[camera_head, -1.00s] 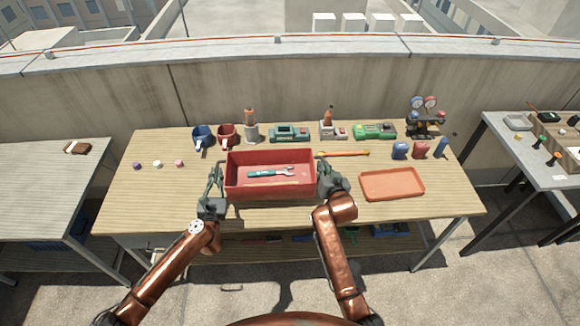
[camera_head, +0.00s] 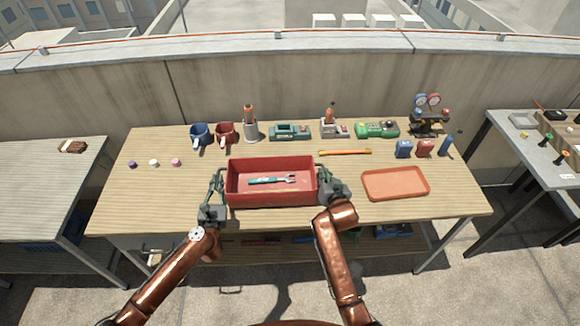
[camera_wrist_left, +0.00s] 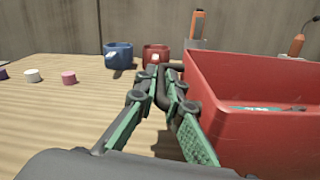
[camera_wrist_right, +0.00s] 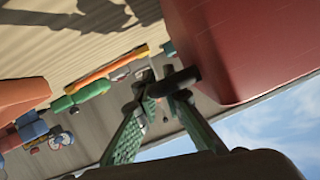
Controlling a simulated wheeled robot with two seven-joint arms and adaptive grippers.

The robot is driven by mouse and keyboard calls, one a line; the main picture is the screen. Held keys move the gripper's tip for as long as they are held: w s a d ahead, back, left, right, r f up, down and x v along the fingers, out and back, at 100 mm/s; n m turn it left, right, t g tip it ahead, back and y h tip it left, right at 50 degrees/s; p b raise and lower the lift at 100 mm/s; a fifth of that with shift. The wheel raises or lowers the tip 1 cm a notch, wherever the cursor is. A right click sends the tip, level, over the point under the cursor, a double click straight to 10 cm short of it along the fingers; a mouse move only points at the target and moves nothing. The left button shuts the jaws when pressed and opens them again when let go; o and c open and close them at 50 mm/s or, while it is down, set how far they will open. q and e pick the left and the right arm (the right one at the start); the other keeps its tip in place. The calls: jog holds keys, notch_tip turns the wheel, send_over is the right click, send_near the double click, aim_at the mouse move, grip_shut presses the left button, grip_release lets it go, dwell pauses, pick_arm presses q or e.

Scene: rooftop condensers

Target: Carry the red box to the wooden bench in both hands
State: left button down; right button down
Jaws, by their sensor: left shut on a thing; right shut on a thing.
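The red box (camera_head: 272,199) is an open tray between my two grippers, over the front part of the wooden table (camera_head: 135,200). A teal-handled wrench (camera_head: 272,180) lies inside it. My left gripper (camera_head: 214,186) is shut on the box's left side; in the left wrist view its fingers (camera_wrist_left: 165,80) close on a dark handle beside the red wall (camera_wrist_left: 250,110). My right gripper (camera_head: 328,185) is shut on the right side, also at a dark handle in the right wrist view (camera_wrist_right: 165,88). Whether the box touches the tabletop I cannot tell.
A second, greyish wood-topped bench (camera_head: 45,190) stands at the left with a small brown item (camera_head: 73,147). An orange tray (camera_head: 395,184) lies right of the box. Mugs (camera_head: 200,134), tools and an orange-handled tool (camera_head: 345,152) line the back. A grey table (camera_head: 530,145) stands at the right.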

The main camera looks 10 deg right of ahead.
pick_arm(q)
jog(key=shift+f+b, duration=0.35)
jog(key=shift+f, duration=0.3)
pick_arm(e)
jog(key=shift+f, duration=0.6)
pick_arm(q)
jog(key=c, duration=2)
grip_release()
jog(key=shift+s+r, duration=0.1)
jog(key=shift+c, duration=0.2)
pick_arm(e)
jog(key=c, duration=2)
grip_release()
jog(key=shift+r, duration=0.1)
jog(key=shift+c, duration=0.2)
pick_arm(q)
jog(key=shift+r, duration=0.1)
pick_arm(e)
jog(key=shift+r, duration=0.1)
